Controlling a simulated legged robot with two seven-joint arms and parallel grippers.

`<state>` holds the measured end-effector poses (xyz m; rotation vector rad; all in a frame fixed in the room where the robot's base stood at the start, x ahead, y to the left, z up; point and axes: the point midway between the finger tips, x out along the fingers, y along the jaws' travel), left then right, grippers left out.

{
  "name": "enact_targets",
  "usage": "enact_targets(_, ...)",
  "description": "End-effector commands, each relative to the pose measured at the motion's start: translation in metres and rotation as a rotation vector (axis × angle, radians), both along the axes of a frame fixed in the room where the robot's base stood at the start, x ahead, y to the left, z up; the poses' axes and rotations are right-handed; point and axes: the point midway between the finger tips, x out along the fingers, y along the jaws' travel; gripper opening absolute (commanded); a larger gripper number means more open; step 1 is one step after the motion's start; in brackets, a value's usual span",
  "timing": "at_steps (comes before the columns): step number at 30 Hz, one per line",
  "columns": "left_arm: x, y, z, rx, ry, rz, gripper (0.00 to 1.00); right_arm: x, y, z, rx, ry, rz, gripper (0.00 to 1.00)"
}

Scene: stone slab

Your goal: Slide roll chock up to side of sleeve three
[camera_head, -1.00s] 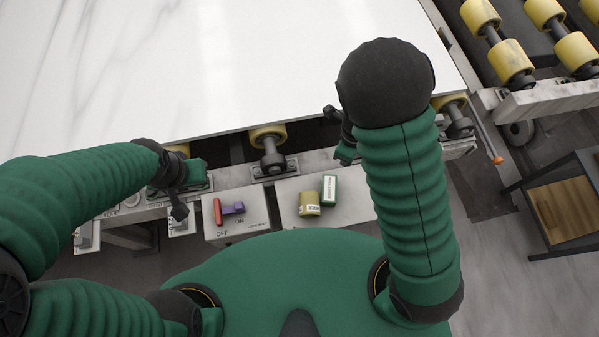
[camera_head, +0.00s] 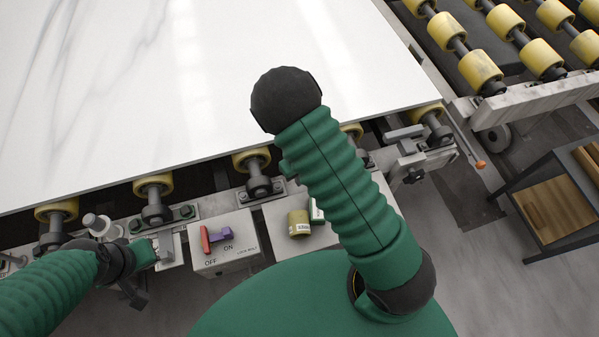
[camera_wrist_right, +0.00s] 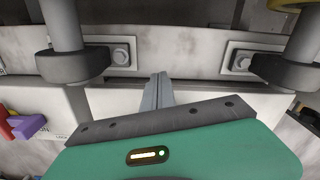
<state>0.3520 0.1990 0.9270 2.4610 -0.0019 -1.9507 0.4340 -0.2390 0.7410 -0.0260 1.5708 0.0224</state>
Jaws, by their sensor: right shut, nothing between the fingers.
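Several yellow sleeves sit on rollers along the slab's near edge. The third from the left (camera_head: 252,160) is beside my right arm; I read no number on it. I cannot identify the roll chock for certain; a grey block with a flat top (camera_head: 405,134) sits at the rail's right end. My right gripper is mostly hidden behind its arm in the head view. In the right wrist view its grey fingers (camera_wrist_right: 159,86) are shut and empty, low between two roller shafts near the rail. My left gripper (camera_head: 135,272) hangs over the left rail; its finger gap is unclear.
The white slab (camera_head: 200,80) covers the rollers. A dark shelf (camera_head: 550,200) stands at right.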

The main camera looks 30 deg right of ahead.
Motion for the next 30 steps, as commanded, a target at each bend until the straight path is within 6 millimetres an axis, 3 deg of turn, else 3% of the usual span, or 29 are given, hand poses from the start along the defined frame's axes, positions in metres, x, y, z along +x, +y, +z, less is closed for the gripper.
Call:
enact_targets(1, 0.0, 0.0, -0.005, 0.0, 0.0, 0.0, 0.0, -0.001, 0.0, -0.014, 0.002, 0.004, -0.002, 0.0)
enact_targets(9, 0.0, 0.0, -0.009, 0.0, 0.0, 0.0, 0.0, -0.038, -0.001, -0.007, 0.001, 0.0, -0.002, 0.0)
enact_targets(20, 0.0, 0.0, -0.009, 0.0, 0.0, 0.0, 0.0, -0.041, -0.001, -0.007, 0.001, 0.001, 0.001, 0.0)
enact_targets(26, 0.0, 0.0, -0.016, 0.0, 0.0, 0.0, 0.0, -0.065, -0.002, -0.008, 0.002, 0.001, -0.004, 0.0)
enact_targets(30, 0.0, 0.0, -0.016, 0.0, 0.0, 0.0, 0.0, -0.069, -0.002, -0.006, 0.0, 0.001, 0.001, 0.0)
